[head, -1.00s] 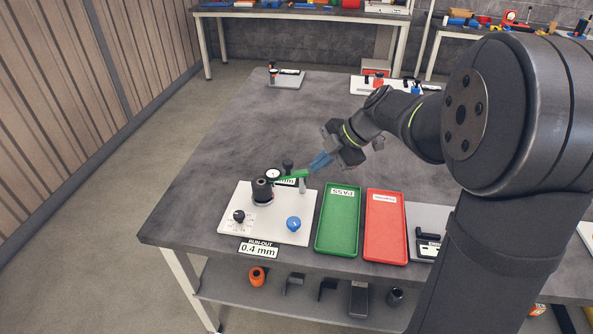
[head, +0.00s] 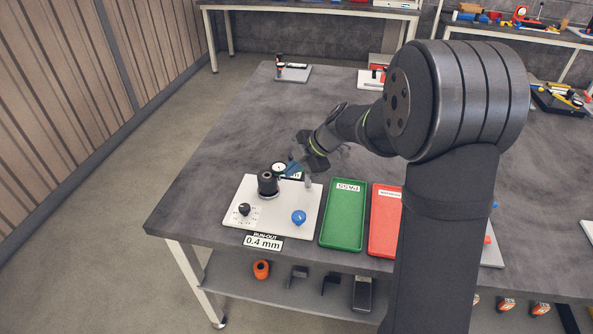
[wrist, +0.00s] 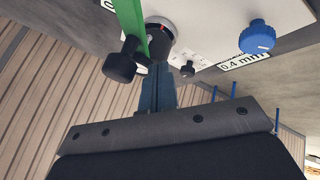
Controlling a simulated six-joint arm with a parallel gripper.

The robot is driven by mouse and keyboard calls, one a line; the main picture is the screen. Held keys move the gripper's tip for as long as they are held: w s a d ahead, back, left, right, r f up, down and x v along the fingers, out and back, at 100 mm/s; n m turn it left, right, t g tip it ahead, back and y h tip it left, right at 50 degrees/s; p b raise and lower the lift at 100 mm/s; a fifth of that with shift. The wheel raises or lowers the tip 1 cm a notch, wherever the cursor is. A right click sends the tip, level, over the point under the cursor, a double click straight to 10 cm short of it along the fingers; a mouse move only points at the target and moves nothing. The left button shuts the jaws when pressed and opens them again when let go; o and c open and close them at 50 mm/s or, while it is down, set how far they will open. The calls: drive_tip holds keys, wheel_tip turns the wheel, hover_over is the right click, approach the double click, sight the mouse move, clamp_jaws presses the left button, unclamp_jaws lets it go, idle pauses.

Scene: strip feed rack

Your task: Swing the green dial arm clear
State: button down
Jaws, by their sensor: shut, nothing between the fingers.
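The green dial arm (wrist: 132,20) runs down from the top of the wrist view, with a black knob (wrist: 121,64) on it. In the head view the arm is mostly hidden by my gripper. The round dial (head: 279,168) stands beside the black spindle (head: 267,184) on the white fixture plate (head: 268,226). My gripper (head: 290,170) is at the back right of the spindle, close to the dial. In the wrist view its blue fingers (wrist: 158,84) are shut and empty, just right of the black knob. I cannot tell if they touch it.
A blue knob (head: 298,217) and a small black knob (head: 244,209) are on the plate's front part. A green tray (head: 342,240) and a red tray (head: 384,245) lie to the right. A 0.4 mm sign (head: 263,242) is at the table's front edge. The table's left side is clear.

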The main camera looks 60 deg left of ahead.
sight(281, 162)
drive_tip(key=shift+s+a+m+t+y, duration=0.1)
drive_tip(key=shift+a+m+t+y, duration=0.25)
drive_tip(key=shift+m, duration=0.25)
drive_tip(key=a+m+t, duration=0.1)
drive_tip(key=a+m+y, duration=0.1)
drive_tip(key=m, duration=0.1)
drive_tip(key=shift+t, duration=0.35)
drive_tip(key=m, duration=0.1)
drive_tip(key=a+m+t, duration=0.1)
drive_tip(key=shift+a+m+t, duration=0.25)
drive_tip(key=shift+m+t, duration=0.05)
drive_tip(key=shift+m, duration=0.1)
drive_tip(key=w+a+m+t, duration=0.3)
drive_tip(key=w+a+m, duration=0.1)
drive_tip(key=w+m, duration=0.1)
idle(0.6)
drive_tip(key=shift+w, duration=0.15)
idle(0.3)
idle(0.3)
